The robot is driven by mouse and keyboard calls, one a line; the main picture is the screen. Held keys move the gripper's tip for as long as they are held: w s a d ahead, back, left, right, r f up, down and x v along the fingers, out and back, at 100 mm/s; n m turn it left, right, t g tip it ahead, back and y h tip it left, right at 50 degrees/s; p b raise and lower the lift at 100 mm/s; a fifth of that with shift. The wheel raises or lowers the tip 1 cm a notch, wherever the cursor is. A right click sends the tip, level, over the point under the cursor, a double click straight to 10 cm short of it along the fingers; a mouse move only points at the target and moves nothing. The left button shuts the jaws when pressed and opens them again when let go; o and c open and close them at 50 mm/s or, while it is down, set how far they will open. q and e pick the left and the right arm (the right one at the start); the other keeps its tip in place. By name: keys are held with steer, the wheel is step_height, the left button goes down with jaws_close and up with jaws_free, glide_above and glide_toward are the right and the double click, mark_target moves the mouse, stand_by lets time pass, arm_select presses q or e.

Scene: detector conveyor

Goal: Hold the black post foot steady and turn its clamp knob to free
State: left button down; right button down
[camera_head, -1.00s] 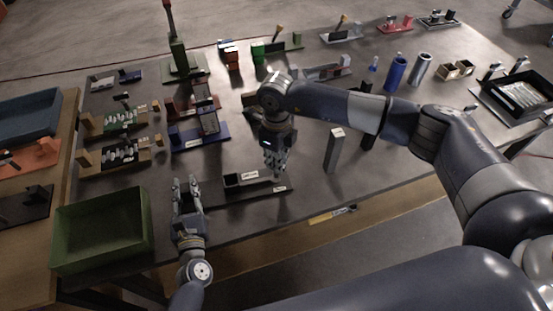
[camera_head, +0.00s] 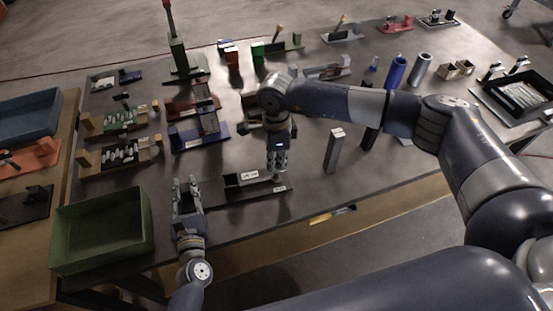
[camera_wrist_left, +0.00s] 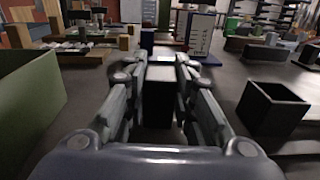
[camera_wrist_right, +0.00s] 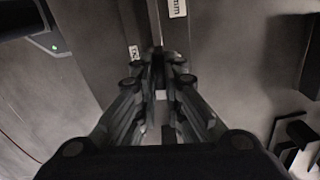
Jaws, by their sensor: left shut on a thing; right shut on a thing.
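The black post foot (camera_head: 235,192) lies near the table's front edge, a long dark plate with an open square socket and white labels. The socket (camera_wrist_left: 270,108) also shows at the right of the left wrist view. My right gripper (camera_head: 278,174) points down at the right end, shut on a small dark piece there, at the clamp knob's place. The knob is mostly hidden by the fingers; its turn cannot be seen.
A green bin (camera_head: 101,230) stands left of my left gripper. A grey upright block (camera_head: 334,150) stands right of my right gripper. A blue fixture (camera_head: 200,136) and a dark red one (camera_head: 193,107) lie behind the foot. The table's front edge is close.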

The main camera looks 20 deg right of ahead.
mark_target(277, 163)
steer(key=shift+n, duration=0.5)
steer(key=c, duration=1.7)
jaws_free()
step_height(277, 163, up, 12)
